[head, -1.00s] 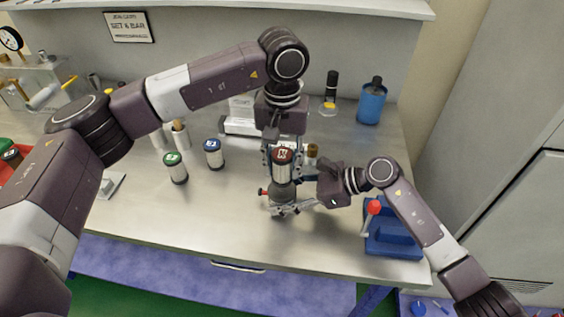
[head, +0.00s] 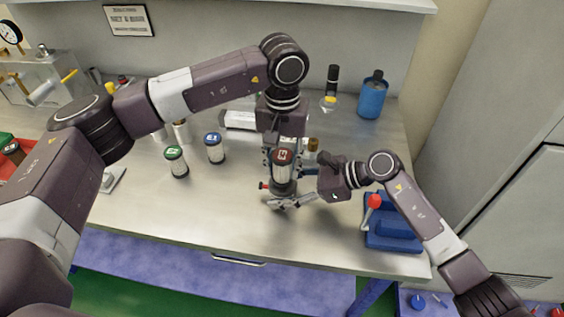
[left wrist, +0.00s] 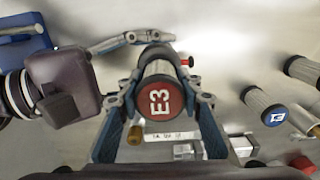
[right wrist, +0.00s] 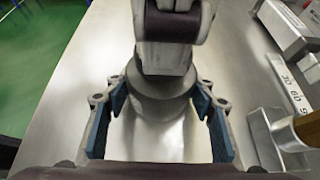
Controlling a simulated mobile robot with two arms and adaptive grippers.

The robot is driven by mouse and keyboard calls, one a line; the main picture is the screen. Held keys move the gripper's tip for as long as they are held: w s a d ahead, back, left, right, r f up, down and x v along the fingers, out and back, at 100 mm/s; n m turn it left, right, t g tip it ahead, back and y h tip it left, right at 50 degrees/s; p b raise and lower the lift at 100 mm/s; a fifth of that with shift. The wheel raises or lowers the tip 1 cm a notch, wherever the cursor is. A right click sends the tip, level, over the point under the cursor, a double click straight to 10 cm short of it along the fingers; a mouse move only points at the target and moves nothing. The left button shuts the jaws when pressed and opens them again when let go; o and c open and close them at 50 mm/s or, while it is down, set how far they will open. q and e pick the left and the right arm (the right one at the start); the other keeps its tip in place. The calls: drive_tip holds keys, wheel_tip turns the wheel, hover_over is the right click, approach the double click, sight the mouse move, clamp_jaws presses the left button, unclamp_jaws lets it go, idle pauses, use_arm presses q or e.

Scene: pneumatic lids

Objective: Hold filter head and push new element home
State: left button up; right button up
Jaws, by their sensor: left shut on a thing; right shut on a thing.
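The new element is a pale cylinder with a red E3 cap (head: 283,157); the cap also faces the left wrist view (left wrist: 160,101). My left gripper (left wrist: 160,88) is shut on it from above, one finger on each side. The element stands upright in the grey filter head (head: 283,187), its lower end hidden inside; I cannot tell whether it is fully seated. The filter head has a small red knob on its left. My right gripper (right wrist: 160,100) is shut on the filter head (right wrist: 155,108) from the right, just above the bench.
A green-capped element (head: 176,162) and a blue-capped E1 element (head: 214,148) stand left on the steel bench (head: 190,215). A blue fixture with a red-knobbed lever (head: 392,232) is at the right. A blue canister (head: 371,97) stands behind. The front bench is clear.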

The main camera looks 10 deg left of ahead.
sight(283, 155)
use_arm(q)
drive_tip(key=shift+d+f, duration=0.1)
drive_tip(key=shift+f, duration=0.4)
use_arm(e)
drive_tip(key=shift+s+f, duration=0.25)
drive_tip(key=shift+f, duration=0.15)
use_arm(q)
drive_tip(key=o, duration=1.3)
drive_tip(key=shift+c, duration=0.2)
use_arm(e)
drive_tip(key=shift+d, duration=0.1)
use_arm(q)
drive_tip(key=shift+r, duration=3.45)
use_arm(e)
drive_tip(key=shift+w+r, duration=0.1)
use_arm(q)
wheel_tip(283, 155, up, 12)
